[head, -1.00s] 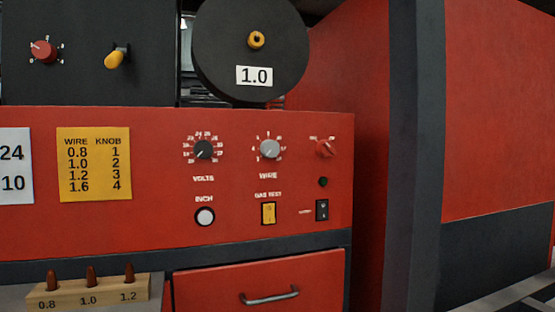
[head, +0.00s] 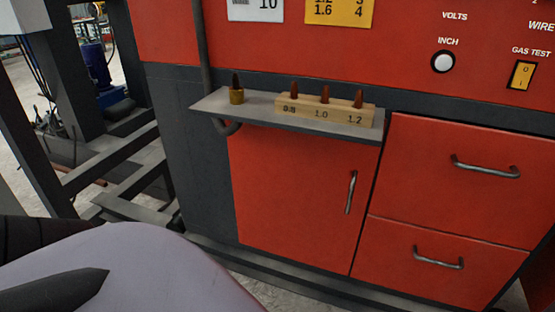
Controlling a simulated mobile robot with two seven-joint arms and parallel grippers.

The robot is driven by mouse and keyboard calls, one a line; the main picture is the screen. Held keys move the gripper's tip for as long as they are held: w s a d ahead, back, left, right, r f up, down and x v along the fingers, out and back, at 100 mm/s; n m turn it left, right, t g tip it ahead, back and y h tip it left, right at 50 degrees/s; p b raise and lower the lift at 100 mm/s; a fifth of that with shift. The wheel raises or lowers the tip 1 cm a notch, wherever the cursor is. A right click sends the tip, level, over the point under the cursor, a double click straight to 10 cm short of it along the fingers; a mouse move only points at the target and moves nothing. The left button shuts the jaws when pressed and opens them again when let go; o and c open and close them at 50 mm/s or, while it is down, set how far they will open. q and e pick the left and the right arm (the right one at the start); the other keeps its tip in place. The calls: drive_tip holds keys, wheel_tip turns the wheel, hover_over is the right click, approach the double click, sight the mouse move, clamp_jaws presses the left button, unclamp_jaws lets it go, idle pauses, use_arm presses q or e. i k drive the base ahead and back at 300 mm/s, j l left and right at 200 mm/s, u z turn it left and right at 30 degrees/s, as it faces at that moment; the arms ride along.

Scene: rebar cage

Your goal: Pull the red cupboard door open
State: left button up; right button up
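The red cupboard door (head: 290,200) is in the middle of the head view, below a grey shelf. It looks shut, flush with the cabinet front. Its vertical metal handle (head: 351,192) is near the door's right edge, and nothing touches it. Neither of my grippers shows in the head view. A pale, rounded part of my own body with dark parts fills the lower left corner, apart from the door in the picture.
The grey shelf (head: 258,109) juts out above the door and carries a wooden tip block (head: 345,115) and a brass piece with a dark tip (head: 236,92). Two red drawers (head: 455,190) (head: 425,275) are to the right. A dark steel frame (head: 110,150) stands at left.

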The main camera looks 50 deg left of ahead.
sight(303, 198)
drive_tip(key=u, duration=1.2)
